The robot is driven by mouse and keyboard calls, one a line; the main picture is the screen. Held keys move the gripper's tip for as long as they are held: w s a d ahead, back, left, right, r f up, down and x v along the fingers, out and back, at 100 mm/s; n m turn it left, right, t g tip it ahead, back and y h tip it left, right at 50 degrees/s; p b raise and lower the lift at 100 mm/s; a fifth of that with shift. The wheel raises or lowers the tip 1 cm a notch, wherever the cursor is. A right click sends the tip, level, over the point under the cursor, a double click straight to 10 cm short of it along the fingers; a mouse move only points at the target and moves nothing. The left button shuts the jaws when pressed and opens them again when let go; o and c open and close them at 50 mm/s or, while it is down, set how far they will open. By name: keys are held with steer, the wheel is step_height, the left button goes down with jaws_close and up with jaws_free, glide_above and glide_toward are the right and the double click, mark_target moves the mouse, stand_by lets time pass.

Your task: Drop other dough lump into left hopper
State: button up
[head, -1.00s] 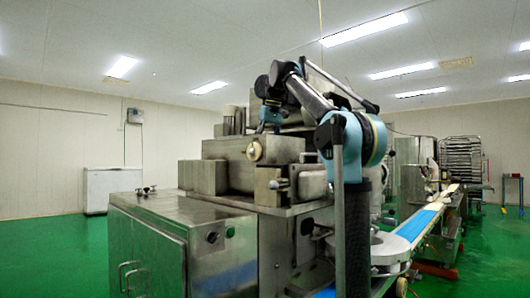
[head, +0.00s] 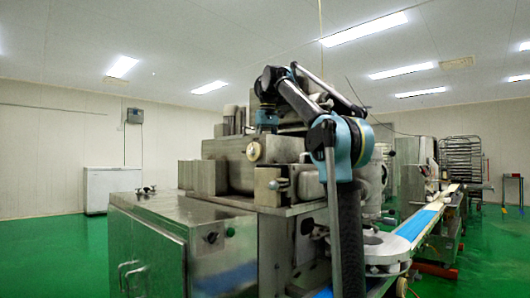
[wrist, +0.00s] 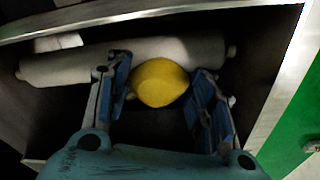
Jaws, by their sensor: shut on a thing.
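A yellow dough lump (wrist: 160,82) sits between the two blue-padded fingers of my gripper (wrist: 163,72) in the wrist view. My gripper is shut on it. Below it is the dark inside of a metal hopper (wrist: 130,15) with a pale roller (wrist: 70,66) lying across it. The lump overlaps the roller in the picture; I cannot tell how high it is above it. In the head view my wrist (head: 267,118) is over the top of the steel machine (head: 228,170); the fingers and the lump are hidden behind the machine's upper parts.
A steel cabinet (head: 150,245) forms the machine's front left. A blue conveyor belt (head: 418,224) runs away to the right. The hopper's metal walls enclose the space around my gripper. Green floor (head: 45,250) is open at the left.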

steer(key=shift+f, duration=0.6)
steer(key=o, duration=1.2)
steer(key=shift+r, duration=0.15)
steer(key=shift+s+d+r, duration=0.1)
steer(key=shift+s+r, duration=0.1)
steer(key=shift+r, duration=1.85)
steer(key=shift+s+d+r, duration=0.1)
steer(key=shift+s+r, duration=0.1)
steer(key=shift+r, duration=1.95)
